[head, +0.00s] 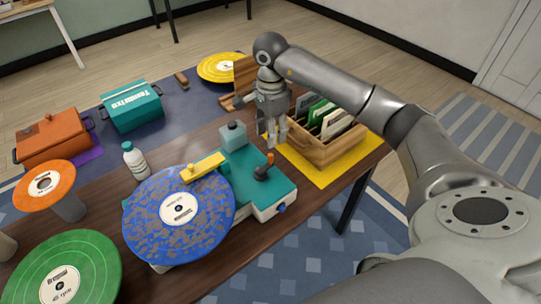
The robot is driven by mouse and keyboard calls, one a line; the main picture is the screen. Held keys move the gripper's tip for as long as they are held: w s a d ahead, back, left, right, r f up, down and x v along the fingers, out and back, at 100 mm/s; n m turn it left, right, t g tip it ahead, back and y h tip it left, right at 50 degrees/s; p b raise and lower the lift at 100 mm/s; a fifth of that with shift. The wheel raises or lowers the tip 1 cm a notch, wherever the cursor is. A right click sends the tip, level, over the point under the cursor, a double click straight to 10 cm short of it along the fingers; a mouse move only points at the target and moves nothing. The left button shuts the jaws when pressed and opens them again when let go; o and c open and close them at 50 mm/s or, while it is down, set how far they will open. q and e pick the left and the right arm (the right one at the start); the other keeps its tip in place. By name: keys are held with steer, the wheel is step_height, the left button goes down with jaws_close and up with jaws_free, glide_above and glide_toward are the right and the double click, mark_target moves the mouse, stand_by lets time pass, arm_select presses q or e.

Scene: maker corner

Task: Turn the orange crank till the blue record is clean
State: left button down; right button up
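The blue record (152,222) lies on a teal and white machine (268,188) on the wooden table. Grey-brown patches of dirt cover much of its blue face around a white label. A yellow arm (205,166) reaches over its far edge. The orange crank (270,159) stands up from a dark base on the right part of the machine. My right gripper (276,143) points down just above and behind the crank, its fingers apart with nothing between them. It looks close to the crank, but I see no grip on it. My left gripper is out of view.
A white bottle (135,161) stands behind the blue record. Green (66,272) and orange (45,185) records are at left. A wooden crate (345,152) of sleeves sits on a yellow mat behind my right gripper. Orange (52,141) and teal (131,108) boxes stand farther back.

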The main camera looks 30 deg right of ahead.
mark_target(271, 155)
step_height(271, 155, down, 10)
steer(key=shift+a+f+p, duration=0.1)
steer(key=shift+p, duration=0.9)
jaws_close()
